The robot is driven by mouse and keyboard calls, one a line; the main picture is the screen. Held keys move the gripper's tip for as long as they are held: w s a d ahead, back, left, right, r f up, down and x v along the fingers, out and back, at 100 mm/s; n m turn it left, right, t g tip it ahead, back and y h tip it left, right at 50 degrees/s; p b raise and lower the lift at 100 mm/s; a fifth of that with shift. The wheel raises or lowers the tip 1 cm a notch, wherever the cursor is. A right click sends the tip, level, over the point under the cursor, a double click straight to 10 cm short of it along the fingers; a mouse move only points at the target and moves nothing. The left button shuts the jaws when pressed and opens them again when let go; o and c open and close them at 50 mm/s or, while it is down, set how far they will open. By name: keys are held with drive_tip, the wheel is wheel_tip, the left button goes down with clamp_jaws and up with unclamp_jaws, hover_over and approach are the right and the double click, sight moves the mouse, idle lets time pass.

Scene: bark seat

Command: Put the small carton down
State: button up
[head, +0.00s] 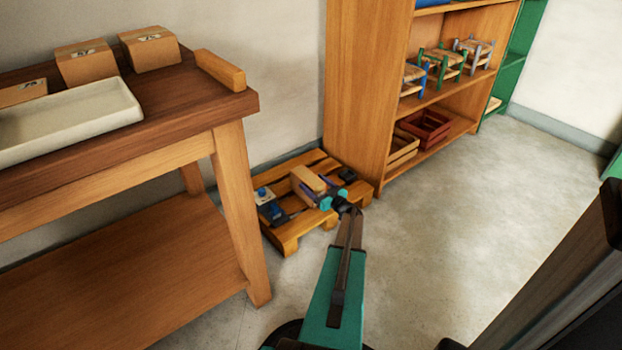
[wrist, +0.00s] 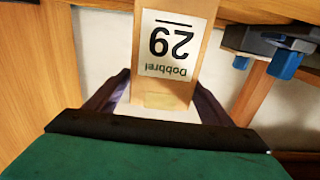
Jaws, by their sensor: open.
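The small carton (head: 308,179) is tan and sits at the low wooden pallet (head: 289,245) on the floor. In the wrist view the carton (wrist: 177,92) shows a white label reading "29" and "Dobbrel", upside down. My gripper (head: 309,189) is open, with its dark purple fingers on either side of the carton. In the wrist view, gaps show between the carton and the fingers of my gripper (wrist: 162,88). The carton's underside is hidden, so I cannot tell exactly how it touches the slats.
Dark clamp-like things with blue parts (head: 274,210) lie on the pallet's left. A workbench (head: 232,175) with a white tray (head: 128,115) and several cartons stands left. A wooden shelf (head: 364,90) with small stools and crates stands behind. The floor (head: 450,220) at right is clear.

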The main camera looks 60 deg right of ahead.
sight(319, 188)
drive_tip(key=p+v, duration=0.1)
drive_tip(key=v, duration=0.6)
drive_tip(key=shift+s+a, duration=0.1)
drive_tip(key=shift+s, duration=0.1)
idle(0.4)
